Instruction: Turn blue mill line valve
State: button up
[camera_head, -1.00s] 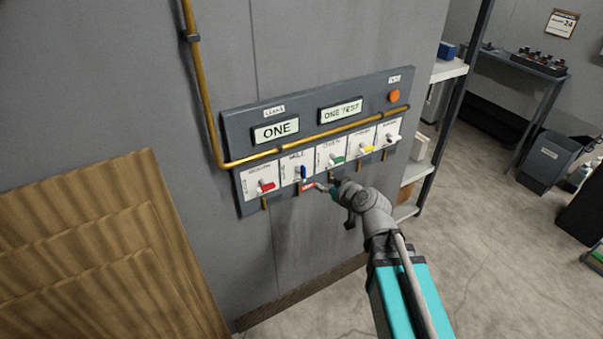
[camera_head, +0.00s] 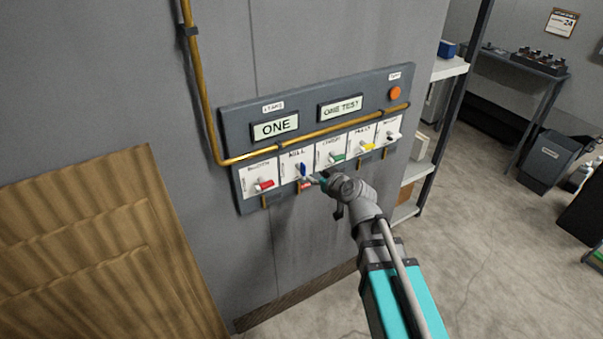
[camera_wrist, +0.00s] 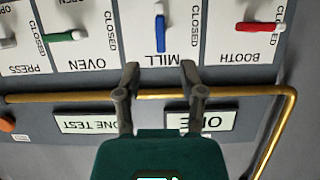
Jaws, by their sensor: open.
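The blue mill valve handle (camera_head: 303,170) is on the wall panel, second from the left in the row of valves. It also shows in the wrist view (camera_wrist: 160,32), upside down, above the word MILL. It stands upright, while the other handles lie sideways. My gripper (camera_head: 314,180) is at the panel, just right of and slightly below the blue handle. In the wrist view my gripper (camera_wrist: 160,68) is open, its two fingers apart, with the blue handle beyond the gap and in line with it. Nothing is between the fingers. I cannot tell the exact distance to the handle.
The red booth handle (camera_head: 264,185) is to the left, the green oven handle (camera_head: 337,158) to the right, then a yellow handle (camera_head: 366,147) and a white one (camera_head: 394,136). A brass pipe (camera_head: 300,141) runs above the row. A shelf rack (camera_head: 450,69) stands right of the panel.

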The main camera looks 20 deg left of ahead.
aim_at(305, 171)
jog(key=b+x, duration=0.3)
jog(key=x, duration=0.6)
jog(key=shift+r, duration=0.1)
